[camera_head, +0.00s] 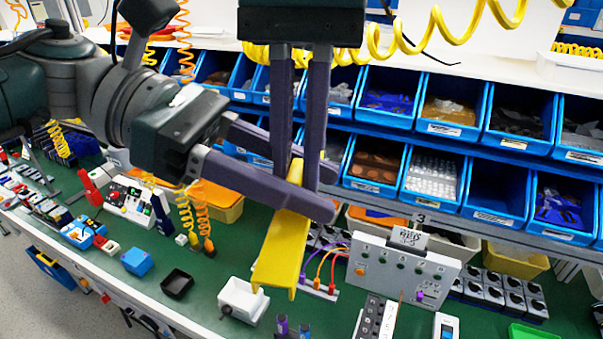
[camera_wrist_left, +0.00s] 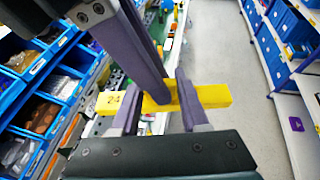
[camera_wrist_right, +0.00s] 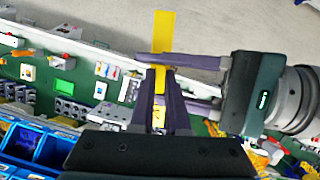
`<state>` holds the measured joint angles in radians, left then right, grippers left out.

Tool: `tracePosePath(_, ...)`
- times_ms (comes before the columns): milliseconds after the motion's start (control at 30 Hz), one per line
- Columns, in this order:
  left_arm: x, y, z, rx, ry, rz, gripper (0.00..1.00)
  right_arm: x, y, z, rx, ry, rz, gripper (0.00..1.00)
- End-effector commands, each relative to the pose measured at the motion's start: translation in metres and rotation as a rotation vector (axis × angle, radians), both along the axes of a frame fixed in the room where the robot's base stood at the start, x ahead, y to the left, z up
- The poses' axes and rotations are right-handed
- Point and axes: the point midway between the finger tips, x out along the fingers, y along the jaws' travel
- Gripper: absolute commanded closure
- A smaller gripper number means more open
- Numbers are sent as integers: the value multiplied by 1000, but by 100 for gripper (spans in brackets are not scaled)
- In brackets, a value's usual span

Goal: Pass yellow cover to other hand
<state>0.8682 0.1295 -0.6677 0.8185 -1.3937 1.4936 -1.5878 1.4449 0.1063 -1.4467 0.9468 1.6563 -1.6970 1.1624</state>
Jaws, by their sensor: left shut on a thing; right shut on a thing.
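The yellow cover (camera_head: 281,251) is a long channel-shaped piece held in the air above the green bench, slanting down toward the front. My left gripper (camera_head: 326,196) reaches in from the left and is shut across the cover. My right gripper (camera_head: 297,187) comes down from above and is shut on the cover's upper end, its fingers crossing those of the left. The cover lies crosswise between the left fingers in the left wrist view (camera_wrist_left: 213,96). It sticks out past both grippers in the right wrist view (camera_wrist_right: 164,32). The fingers hide part of the cover.
A grey control box (camera_head: 400,268), a white bin (camera_head: 243,300), a black tray (camera_head: 177,283) and a blue box (camera_head: 137,262) stand on the green bench (camera_head: 215,262) below. Rows of blue bins (camera_head: 497,175) stand behind. Coiled yellow hoses (camera_head: 480,30) hang above.

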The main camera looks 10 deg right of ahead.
Motion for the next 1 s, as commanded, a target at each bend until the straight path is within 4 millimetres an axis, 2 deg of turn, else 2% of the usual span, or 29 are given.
tracePosePath(33, -1, 0, 0, -1, 1, -3, 91, 1, -1, 0, -2, -4, -2, 100)
tracePosePath(100, -1, 0, 0, 0, 2, -4, 99, 1, -1, 0, -2, -4, -3, 100)
tracePosePath(167, -1, 0, 0, 0, 2, -4, 100, 1, -1, 0, -2, -4, -3, 100)
tracePosePath(200, -1, 0, 0, 0, 2, -4, 100, 1, -1, 0, -2, -5, -3, 85)
tracePosePath(500, -1, 0, 0, -1, 1, -3, 100, 1, -1, 0, -1, -3, -2, 52)
tracePosePath(800, 0, 0, 0, -1, 1, -2, 100, 2, -1, 3, -1, -3, -2, 51)
tracePosePath(867, 0, 0, 0, -1, 1, -2, 100, 4, -1, 9, 0, -4, -2, 51)
tracePosePath(1000, 0, 0, 0, -1, 1, -2, 100, 10, -3, 32, 0, -6, -4, 51)
